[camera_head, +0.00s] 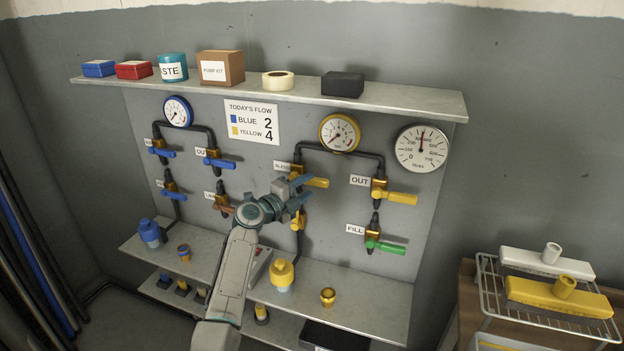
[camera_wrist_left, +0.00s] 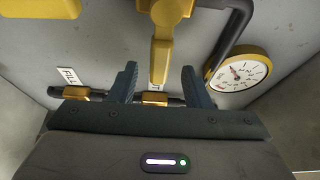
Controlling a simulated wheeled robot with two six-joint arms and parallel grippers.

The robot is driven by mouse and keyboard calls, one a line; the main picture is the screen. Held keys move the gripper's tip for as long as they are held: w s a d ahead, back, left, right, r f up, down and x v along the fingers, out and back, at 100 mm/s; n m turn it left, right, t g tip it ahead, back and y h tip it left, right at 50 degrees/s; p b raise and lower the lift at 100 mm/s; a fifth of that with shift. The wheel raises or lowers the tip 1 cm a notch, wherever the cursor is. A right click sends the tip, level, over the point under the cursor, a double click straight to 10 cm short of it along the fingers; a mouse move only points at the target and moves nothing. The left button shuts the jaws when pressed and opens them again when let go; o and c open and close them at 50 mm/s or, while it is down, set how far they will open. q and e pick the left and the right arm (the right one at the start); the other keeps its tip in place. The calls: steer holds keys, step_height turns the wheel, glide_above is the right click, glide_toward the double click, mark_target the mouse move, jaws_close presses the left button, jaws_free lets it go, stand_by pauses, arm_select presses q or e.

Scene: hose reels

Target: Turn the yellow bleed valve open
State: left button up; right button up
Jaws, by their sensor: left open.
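The yellow circuit is on the right half of the panel in the head view. A valve with a yellow lever (camera_head: 317,182) sits beside a small label that looks like BLEED (camera_head: 282,167), though it is too small to read surely. Below it, another yellow valve part (camera_head: 298,220) is partly hidden by my left gripper (camera_head: 299,196). My left gripper is open at these valves. In the left wrist view, a yellow lever (camera_wrist_left: 160,62) stands between the two spread fingers (camera_wrist_left: 158,84), with a gap on each side. My right gripper is not in view.
The OUT valve (camera_head: 402,198) with a yellow lever and the FILL valve (camera_head: 385,247) with a green lever are to the right. A yellow-rimmed gauge (camera_head: 339,132) is above. Blue valves (camera_head: 220,163) are to the left. Fittings stand on the lower shelf (camera_head: 350,305).

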mark_target(313, 183)
arm_select(q)
steer(key=shift+p+x, duration=0.3)
steer(key=shift+x, duration=1.2)
jaws_close()
